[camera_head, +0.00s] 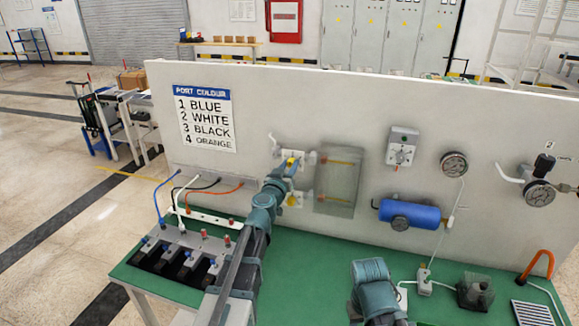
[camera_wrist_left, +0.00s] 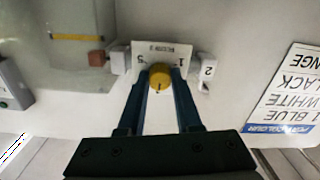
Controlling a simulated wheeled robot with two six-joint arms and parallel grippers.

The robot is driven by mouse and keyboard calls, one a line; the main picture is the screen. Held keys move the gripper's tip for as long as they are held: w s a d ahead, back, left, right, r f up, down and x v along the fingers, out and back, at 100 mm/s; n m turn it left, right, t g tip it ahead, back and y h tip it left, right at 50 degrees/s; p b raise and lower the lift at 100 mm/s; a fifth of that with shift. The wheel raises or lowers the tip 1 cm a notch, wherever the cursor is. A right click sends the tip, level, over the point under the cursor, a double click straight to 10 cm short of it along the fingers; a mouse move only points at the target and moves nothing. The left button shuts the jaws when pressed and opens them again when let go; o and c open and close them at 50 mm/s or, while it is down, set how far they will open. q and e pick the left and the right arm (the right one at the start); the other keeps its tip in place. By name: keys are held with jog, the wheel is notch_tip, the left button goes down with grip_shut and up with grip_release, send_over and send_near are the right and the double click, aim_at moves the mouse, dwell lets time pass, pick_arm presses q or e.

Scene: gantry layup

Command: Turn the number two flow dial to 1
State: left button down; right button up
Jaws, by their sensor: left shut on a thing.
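A dark mark shows on the knob's lower side in that view. My left gripper (camera_wrist_left: 160,84) is shut on the knob, one finger on each side. In the head view my left gripper (camera_head: 288,170) reaches the panel and partly hides the dials.
A clear flow box (camera_head: 340,182) stands right of the dials. A blue cylinder (camera_head: 408,213), gauges and a grey switch box (camera_head: 402,147) are farther right on the panel. A port colour sign (camera_head: 205,118) hangs left. Coloured hoses run to a block on the green table (camera_head: 290,290).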

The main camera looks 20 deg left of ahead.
pick_arm(q)
jog(key=shift+n, duration=0.3)
jog(key=n, duration=0.5)
jog(key=shift+n, duration=0.4)
jog(key=n, duration=1.1)
jog(key=shift+f+n, duration=0.1)
jog(key=shift+n, duration=0.2)
jog(key=n, duration=0.6)
jog(key=shift+s, duration=0.1)
jog(key=c, duration=0.6)
grip_release()
